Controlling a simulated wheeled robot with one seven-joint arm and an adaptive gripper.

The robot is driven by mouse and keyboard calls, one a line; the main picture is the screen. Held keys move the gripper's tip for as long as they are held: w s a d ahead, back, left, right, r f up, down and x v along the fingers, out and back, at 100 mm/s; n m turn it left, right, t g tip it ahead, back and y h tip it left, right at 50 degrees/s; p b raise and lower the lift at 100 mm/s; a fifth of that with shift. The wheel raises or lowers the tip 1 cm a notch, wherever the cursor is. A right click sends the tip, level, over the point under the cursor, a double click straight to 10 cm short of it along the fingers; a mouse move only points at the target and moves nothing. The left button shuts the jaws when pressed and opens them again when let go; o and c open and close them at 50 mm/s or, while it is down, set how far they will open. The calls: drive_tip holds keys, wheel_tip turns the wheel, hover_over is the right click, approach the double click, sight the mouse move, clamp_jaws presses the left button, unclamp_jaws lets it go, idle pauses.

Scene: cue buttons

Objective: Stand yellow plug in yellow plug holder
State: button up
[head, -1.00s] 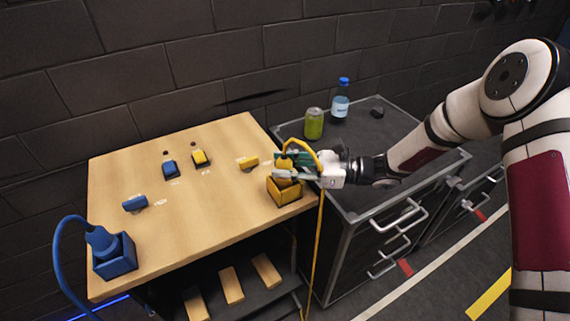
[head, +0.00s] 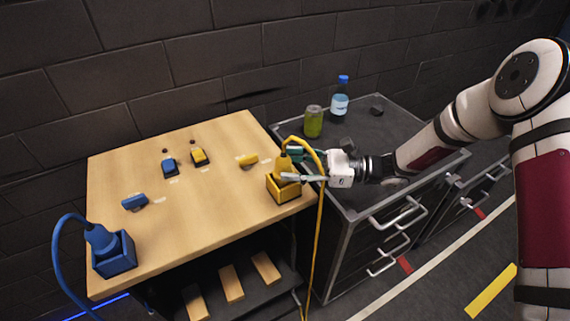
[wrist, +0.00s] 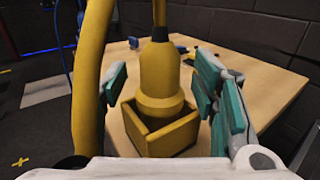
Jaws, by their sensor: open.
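The yellow plug (head: 284,169) stands upright in the yellow plug holder (head: 285,190) at the right front corner of the wooden table. In the wrist view the plug (wrist: 160,72) sits inside the open-topped holder (wrist: 166,138), its lower end hidden by the holder walls. Its yellow cable loops up and down past the table edge. My gripper (head: 294,167) is open around the plug; in the wrist view its teal finger pads (wrist: 165,95) stand on either side with gaps to the plug.
The blue plug (head: 101,239) stands in a blue holder (head: 115,260) at the table's left front. A green can (head: 313,122) and a bottle (head: 340,99) stand on the dark cabinet.

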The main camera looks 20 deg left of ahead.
drive_tip(key=v, duration=0.9)
drive_tip(key=shift+d, duration=0.45)
drive_tip(key=shift+r, duration=0.1)
drive_tip(key=s+d+r+n+t+h, duration=0.5)
drive_tip(key=s+d+r+n+h, duration=0.2)
drive_tip(key=s+d+r, duration=0.3)
drive_tip(key=s+d+r+n+t+h, duration=0.5)
drive_tip(key=s+d+r+n+h, duration=0.2)
drive_tip(key=s+d+r+h, duration=0.3)
drive_tip(key=s+d+r, duration=0.1)
drive_tip(key=s+d, duration=0.2)
drive_tip(key=d, duration=0.3)
drive_tip(key=shift+r+n+t, duration=0.2)
drive_tip(key=shift+n+t, duration=0.1)
drive_tip(key=shift+n, duration=0.1)
drive_tip(key=shift+s+d, duration=0.1)
